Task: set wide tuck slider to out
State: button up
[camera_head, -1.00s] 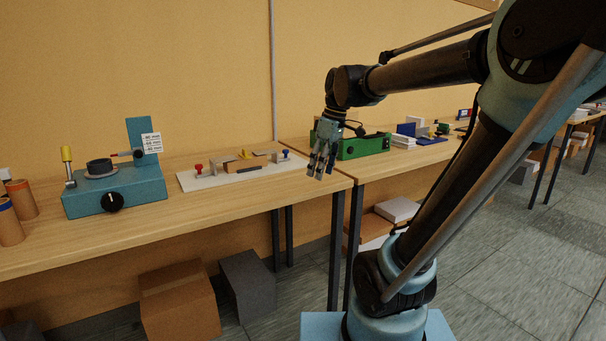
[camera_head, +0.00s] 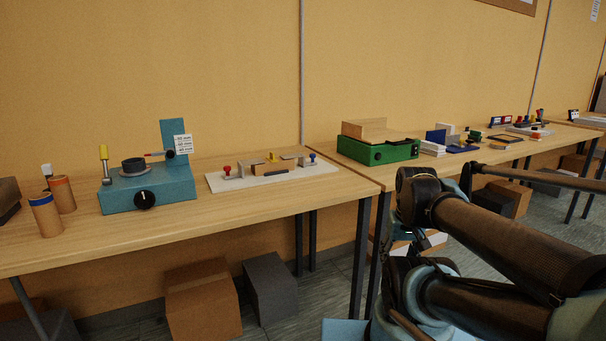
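A white board (camera_head: 225,185) lies on the near wooden table, with small fixtures on it. My gripper (camera_head: 428,241) is at the lower right, in front of the tables and apart from the board. It is small and partly hidden by my own arm, so its fingers cannot be made out.
A green box (camera_head: 378,150) stands on the table to the right. Boxes (camera_head: 202,300) lie on the floor under the near table.

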aim_at(241, 164)
jog(key=z, duration=0.15)
jog(key=k, duration=1.3)
jog(key=u, duration=0.7)
jog(key=i, duration=1.3)
jog(key=z, duration=0.05)
